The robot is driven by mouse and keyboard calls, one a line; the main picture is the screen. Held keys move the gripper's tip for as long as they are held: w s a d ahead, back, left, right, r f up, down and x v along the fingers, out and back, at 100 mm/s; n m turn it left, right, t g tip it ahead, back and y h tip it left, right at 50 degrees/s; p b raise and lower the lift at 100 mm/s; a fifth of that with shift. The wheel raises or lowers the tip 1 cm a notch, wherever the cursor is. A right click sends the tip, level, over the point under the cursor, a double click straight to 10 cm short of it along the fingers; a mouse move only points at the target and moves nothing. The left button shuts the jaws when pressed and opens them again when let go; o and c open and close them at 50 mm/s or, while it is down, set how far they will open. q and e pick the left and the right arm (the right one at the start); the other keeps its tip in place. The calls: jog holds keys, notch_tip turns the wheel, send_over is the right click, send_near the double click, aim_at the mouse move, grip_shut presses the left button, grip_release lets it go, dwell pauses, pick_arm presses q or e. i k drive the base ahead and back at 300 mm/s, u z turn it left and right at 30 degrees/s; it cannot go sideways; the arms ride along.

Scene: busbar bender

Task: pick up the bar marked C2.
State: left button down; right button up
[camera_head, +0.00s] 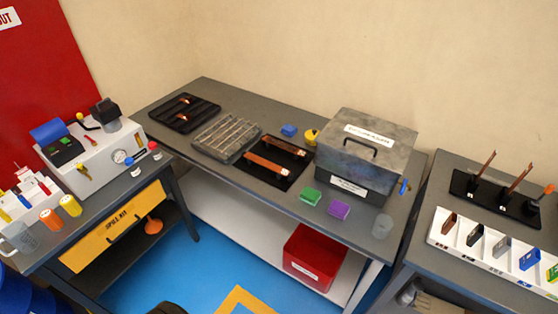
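Several copper bars are in view, and their markings are too small to read, so I cannot tell which is C2. A long copper bar (265,167) and another copper bar (284,147) lie in a black tray (262,178) at the middle of the back table. Short copper pieces (184,100) lie in a second black tray (207,107) at the table's left end. On the right table, copper-coloured bars (519,176) stand tilted in a black rack (461,187). Neither of my grippers is in view.
A grey ribbed rack (225,137) sits between the trays. A grey lidded box (366,157) stands right of them, with green (310,196) and purple (338,209) blocks and a clear cup (382,226) in front. A bench machine (95,150) stands left; a red bin (315,256) sits below.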

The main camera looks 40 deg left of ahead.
aim_at(267, 164)
jog(key=i, duration=0.85)
jog(key=u, duration=2.1)
